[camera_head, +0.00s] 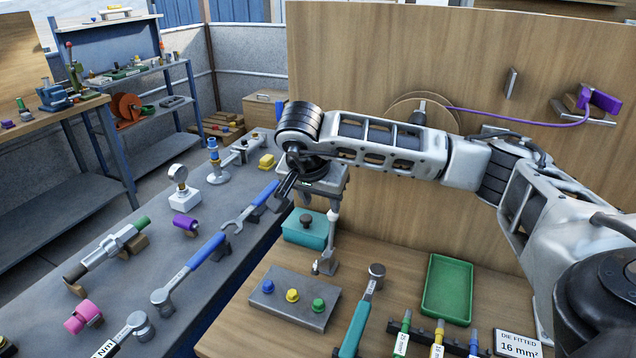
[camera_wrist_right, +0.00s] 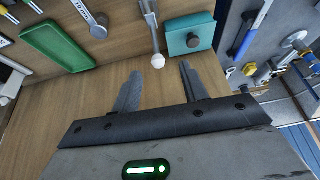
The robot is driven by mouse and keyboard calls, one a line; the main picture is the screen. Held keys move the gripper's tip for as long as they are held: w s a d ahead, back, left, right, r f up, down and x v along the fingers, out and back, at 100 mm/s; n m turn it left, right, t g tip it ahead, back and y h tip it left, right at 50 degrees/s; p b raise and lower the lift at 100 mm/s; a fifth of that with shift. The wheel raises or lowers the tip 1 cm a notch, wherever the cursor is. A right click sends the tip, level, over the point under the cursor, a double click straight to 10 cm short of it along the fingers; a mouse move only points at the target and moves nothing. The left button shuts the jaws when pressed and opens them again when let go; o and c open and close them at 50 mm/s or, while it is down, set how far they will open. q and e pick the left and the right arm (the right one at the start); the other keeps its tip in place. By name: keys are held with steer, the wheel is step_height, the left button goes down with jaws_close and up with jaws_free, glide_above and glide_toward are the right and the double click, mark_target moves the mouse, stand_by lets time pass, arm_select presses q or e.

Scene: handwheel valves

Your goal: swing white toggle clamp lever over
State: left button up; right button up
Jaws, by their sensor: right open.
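The toggle clamp (camera_head: 327,264) stands on the wooden bench, its slim pale lever (camera_head: 332,228) pointing up toward my right gripper (camera_head: 321,186). In the right wrist view the lever (camera_wrist_right: 150,26) ends in a white ball tip (camera_wrist_right: 157,62). The two fingers of my right gripper (camera_wrist_right: 160,72) are spread, and the ball shows in the gap between their tips. I cannot tell how far the ball is from the fingers in depth. The gripper is empty and points down above the clamp. My left gripper is not in view.
A teal box with a dark knob (camera_head: 304,232) stands close behind the clamp. A button block (camera_head: 294,298), a teal-handled tool (camera_head: 355,328) and a green tray (camera_head: 447,288) are nearby. A tall wooden panel (camera_head: 360,60) rises behind my right arm.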

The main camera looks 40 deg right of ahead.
steer(key=shift+h, duration=0.5)
steer(key=b+x, duration=0.2)
steer(key=d+b+x, duration=0.1)
steer(key=b+x, duration=0.1)
steer(key=x, duration=0.1)
steer(key=b+x, duration=0.3)
steer(key=shift+w+d+r, duration=0.1)
steer(key=shift+d+r, duration=0.1)
steer(key=shift+d, duration=0.1)
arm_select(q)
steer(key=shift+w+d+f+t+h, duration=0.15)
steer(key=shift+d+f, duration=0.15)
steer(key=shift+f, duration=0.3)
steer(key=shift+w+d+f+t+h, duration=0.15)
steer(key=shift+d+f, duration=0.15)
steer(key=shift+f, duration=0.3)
arm_select(e)
steer(key=shift+w+d, duration=0.1)
steer(key=c, duration=0.7)
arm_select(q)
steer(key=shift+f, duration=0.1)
